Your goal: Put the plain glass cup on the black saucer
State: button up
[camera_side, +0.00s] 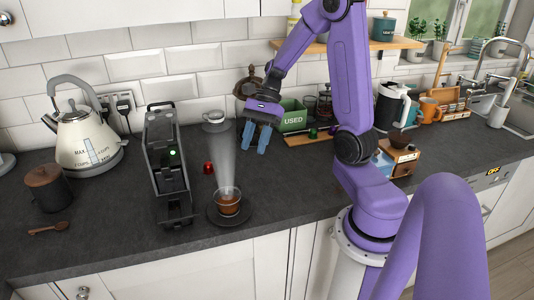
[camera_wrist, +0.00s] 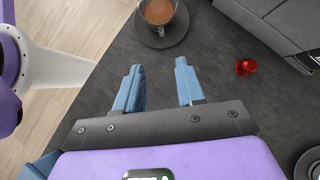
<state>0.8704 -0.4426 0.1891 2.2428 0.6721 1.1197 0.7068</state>
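The glass cup (camera_side: 228,199) holds brown liquid and stands upright on the black saucer (camera_side: 216,218) near the worktop's front edge. In the wrist view the cup (camera_wrist: 158,11) and the saucer (camera_wrist: 150,40) show at the top, partly cut off by the frame. A pale haze rises above the cup in the side view. My gripper (camera_side: 255,143) is raised above the worktop, behind and right of the cup, apart from it. In the wrist view my gripper (camera_wrist: 159,65) has its blue fingers spread with nothing between them.
A black coffee machine (camera_side: 168,165) stands left of the cup. A small red capsule (camera_side: 208,168) lies on the worktop behind the cup. A round pale-topped item (camera_side: 214,117) is farther back. A green "USED" box (camera_side: 292,119) is behind my gripper. The worktop right of the saucer is clear.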

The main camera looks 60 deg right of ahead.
jog(key=s+a+n+h, duration=0.3)
jog(key=s+a+n, duration=0.4)
jog(key=n, duration=0.8)
jog(key=s+a+r+n+h, duration=0.1)
jog(key=s+a+n+h, duration=0.3)
jog(key=s+a+n, duration=0.4)
jog(key=s+n, duration=0.2)
jog(key=n, duration=0.5)
jog(key=shift+s+r+n, duration=0.2)
jog(key=shift+n, duration=0.1)
dwell(0.7)
